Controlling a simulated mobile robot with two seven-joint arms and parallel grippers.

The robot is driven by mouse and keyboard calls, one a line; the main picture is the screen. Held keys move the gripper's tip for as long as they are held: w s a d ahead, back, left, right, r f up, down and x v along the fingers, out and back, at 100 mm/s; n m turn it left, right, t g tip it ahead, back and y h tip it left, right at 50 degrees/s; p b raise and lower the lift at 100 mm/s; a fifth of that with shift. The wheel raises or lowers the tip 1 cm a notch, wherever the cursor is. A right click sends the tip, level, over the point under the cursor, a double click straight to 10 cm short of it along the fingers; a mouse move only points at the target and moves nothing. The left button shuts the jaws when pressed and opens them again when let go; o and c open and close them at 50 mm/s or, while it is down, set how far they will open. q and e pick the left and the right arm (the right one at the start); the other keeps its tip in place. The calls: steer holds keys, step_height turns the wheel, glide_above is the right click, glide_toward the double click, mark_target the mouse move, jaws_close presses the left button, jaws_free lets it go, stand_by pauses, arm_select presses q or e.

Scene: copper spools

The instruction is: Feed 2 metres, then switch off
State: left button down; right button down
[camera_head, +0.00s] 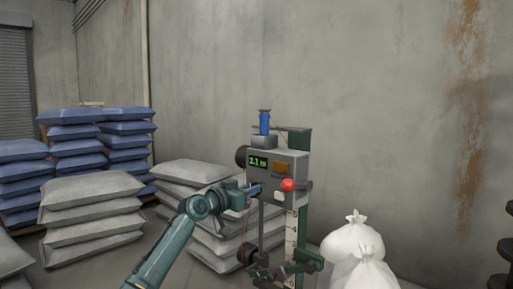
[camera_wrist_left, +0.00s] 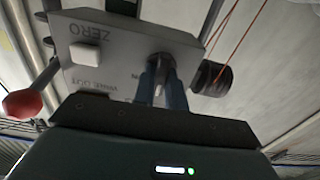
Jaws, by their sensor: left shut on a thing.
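The feed machine (camera_head: 284,163) stands on a green post. Its green display (camera_head: 258,161) reads a value ending in ".1 m"; the first digit is hard to read. My left gripper (camera_head: 255,190) reaches its lower left front. In the left wrist view, its blue fingers (camera_wrist_left: 161,88) are shut on a grey switch knob (camera_wrist_left: 159,63), beside lettering that seems to read "IN" and "WIRE OUT". A white button (camera_wrist_left: 85,53) marked ZERO and a red ball (camera_wrist_left: 20,104) on a lever are on the same machine. My right gripper is not in view.
A dark roller (camera_wrist_left: 211,78) with copper-coloured wire is beside the knob. Grey sacks (camera_head: 195,172) are stacked behind my left arm, with blue sacks (camera_head: 75,140) farther left. White bags (camera_head: 354,243) stand right of the machine.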

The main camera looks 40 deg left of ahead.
arm_select(q)
steer(key=n+p, duration=0.4)
steer(key=n, duration=0.3)
steer(key=shift+w+p, duration=0.1)
steer(key=shift+p, duration=0.2)
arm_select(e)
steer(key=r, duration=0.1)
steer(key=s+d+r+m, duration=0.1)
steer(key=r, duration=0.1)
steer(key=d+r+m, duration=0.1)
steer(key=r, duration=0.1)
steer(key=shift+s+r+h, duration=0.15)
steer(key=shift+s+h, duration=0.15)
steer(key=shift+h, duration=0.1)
arm_select(q)
steer(key=c, duration=1.5)
jaws_free()
steer(key=shift+d+f, duration=0.1)
steer(key=shift+o, duration=0.7)
steer(key=shift+s+d, duration=0.1)
steer(key=shift+s, duration=0.15)
steer(key=shift+o, duration=0.2)
steer(key=shift+s+f, duration=0.2)
steer(key=shift+s, duration=0.05)
steer(key=s+a, duration=0.1)
steer(key=s, duration=0.6)
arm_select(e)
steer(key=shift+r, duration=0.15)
